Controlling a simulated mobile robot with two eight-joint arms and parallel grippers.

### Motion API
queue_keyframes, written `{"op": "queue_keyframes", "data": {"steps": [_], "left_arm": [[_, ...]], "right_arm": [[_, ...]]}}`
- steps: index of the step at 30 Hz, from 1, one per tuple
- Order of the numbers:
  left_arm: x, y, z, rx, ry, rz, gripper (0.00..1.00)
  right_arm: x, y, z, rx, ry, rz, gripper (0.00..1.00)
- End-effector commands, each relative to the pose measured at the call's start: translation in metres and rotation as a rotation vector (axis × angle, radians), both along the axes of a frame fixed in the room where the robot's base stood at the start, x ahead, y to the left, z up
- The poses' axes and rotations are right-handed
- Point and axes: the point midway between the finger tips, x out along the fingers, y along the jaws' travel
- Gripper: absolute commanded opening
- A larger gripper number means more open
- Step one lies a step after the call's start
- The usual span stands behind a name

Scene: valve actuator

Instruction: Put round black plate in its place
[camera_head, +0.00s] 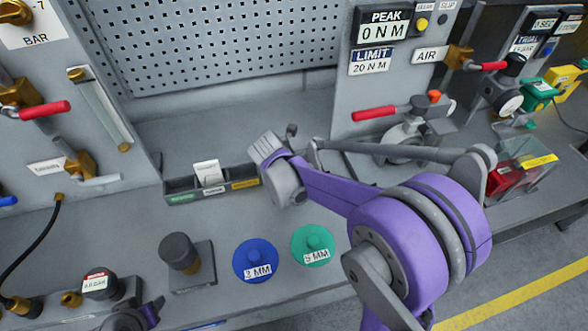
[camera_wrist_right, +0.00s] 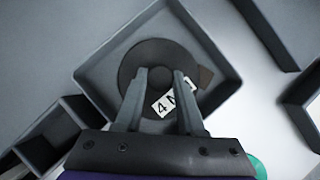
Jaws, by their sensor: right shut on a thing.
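The round black plate (camera_wrist_right: 149,52) shows in the right wrist view with a white tag (camera_wrist_right: 165,103) reading 4 M, partly covered. My right gripper (camera_wrist_right: 159,78) is shut on its middle, one finger on each side. The plate is over or inside a square grey compartment (camera_wrist_right: 96,77); its height above the floor is unclear. In the head view my right gripper (camera_head: 275,165) is at the right end of a small compartment tray (camera_head: 178,199), and the plate is hidden there.
A blue 3 MM disc (camera_head: 247,251) and a green 5 MM disc (camera_head: 303,238) lie on the bench in front. A black cylinder (camera_head: 178,250) stands left of them. A red-handled valve (camera_head: 375,113) is behind my right arm. A perforated panel (camera_head: 200,40) closes the back.

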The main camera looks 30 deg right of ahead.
Motion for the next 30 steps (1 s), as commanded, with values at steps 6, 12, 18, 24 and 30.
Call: {"op": "queue_keyframes", "data": {"steps": [6, 12, 18, 24, 30], "left_arm": [[-0.001, 0.000, -0.002, 0.000, 0.002, 0.000, 0.50], [-0.001, 0.000, -0.002, 0.000, 0.001, 0.000, 0.50], [0.001, 0.000, 0.001, 0.000, -0.001, 0.000, 0.50], [0.002, 0.000, 0.004, 0.000, -0.003, 0.000, 0.50], [0.004, 0.000, 0.008, 0.000, -0.007, 0.000, 0.50]], "right_arm": [[0.000, 0.000, -0.002, 0.000, 0.000, 0.000, 0.60], [0.000, 0.000, -0.001, 0.000, 0.000, 0.000, 0.68], [0.000, 0.001, 0.003, 0.000, -0.001, 0.000, 0.68], [-0.008, 0.014, 0.028, 0.000, 0.000, 0.004, 0.68], [-0.020, 0.033, 0.067, 0.000, -0.001, 0.003, 0.68]]}}
